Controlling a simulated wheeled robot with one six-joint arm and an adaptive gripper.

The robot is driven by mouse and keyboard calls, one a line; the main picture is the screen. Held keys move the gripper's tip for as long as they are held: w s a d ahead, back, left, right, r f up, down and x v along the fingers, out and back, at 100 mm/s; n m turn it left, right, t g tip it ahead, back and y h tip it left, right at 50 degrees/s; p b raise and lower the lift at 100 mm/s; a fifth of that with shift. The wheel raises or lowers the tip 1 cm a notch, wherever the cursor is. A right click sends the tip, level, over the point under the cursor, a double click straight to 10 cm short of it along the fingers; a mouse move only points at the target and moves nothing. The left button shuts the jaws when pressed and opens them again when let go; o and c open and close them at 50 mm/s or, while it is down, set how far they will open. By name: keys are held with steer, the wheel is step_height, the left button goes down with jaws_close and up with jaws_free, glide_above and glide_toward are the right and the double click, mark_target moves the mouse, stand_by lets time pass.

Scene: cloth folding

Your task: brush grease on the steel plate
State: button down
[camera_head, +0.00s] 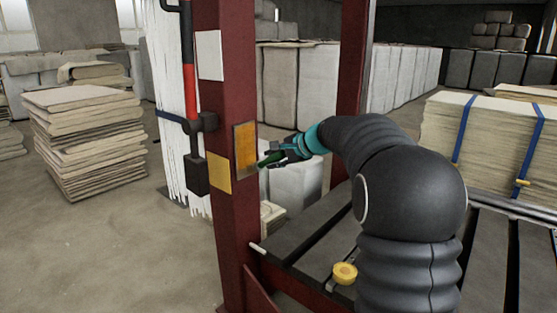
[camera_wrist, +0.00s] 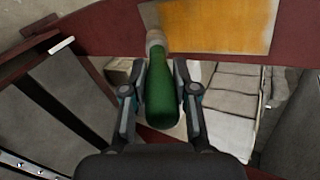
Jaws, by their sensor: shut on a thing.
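The steel plate (camera_head: 245,148) is fixed upright on the dark red post and has an uneven amber-orange face with a greyish border. It also shows at the top of the wrist view (camera_wrist: 225,25). My gripper (camera_head: 279,153) is just right of the plate. In the wrist view my gripper (camera_wrist: 160,92) is shut on the green handle of a brush (camera_wrist: 160,100). The brush's pale tip (camera_wrist: 155,38) points at the plate and overlaps its left lower edge there. I cannot tell whether the tip touches it. In the head view the brush (camera_head: 270,159) is small and partly hidden.
A round yellow tin (camera_head: 344,272) sits on the dark slatted bench (camera_head: 305,228). The red post (camera_head: 232,235) also carries a white sheet (camera_head: 209,55) and a yellow sheet (camera_head: 219,173). Cloth stacks (camera_head: 85,145) stand left; strapped stacks (camera_head: 480,140) stand right.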

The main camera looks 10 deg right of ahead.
steer(key=s+a, duration=0.1)
steer(key=a, duration=0.1)
steer(key=s+a+b, duration=0.1)
steer(key=s+a, duration=0.1)
steer(key=shift+b, duration=0.3)
stand_by(0.3)
steer(key=shift+d, duration=0.1)
steer(key=shift+s+d+b, duration=0.4)
steer(key=shift+s+d, duration=0.15)
steer(key=shift+s, duration=0.25)
steer(key=shift+s+d+b, duration=0.45)
steer(key=shift+s+d, duration=0.15)
steer(key=shift+s, duration=0.25)
steer(key=shift+s+d+b, duration=0.4)
steer(key=shift+s+d, duration=0.15)
steer(key=shift+s, duration=0.25)
steer(key=shift+d, duration=0.1)
steer(key=shift+s+d+b, duration=0.25)
steer(key=shift+s+d, duration=0.15)
steer(key=shift+s, duration=0.2)
steer(key=shift+s+d+b, duration=0.2)
steer(key=shift+s+d, duration=0.2)
steer(key=shift+s, duration=0.2)
steer(key=shift+w+a, duration=0.1)
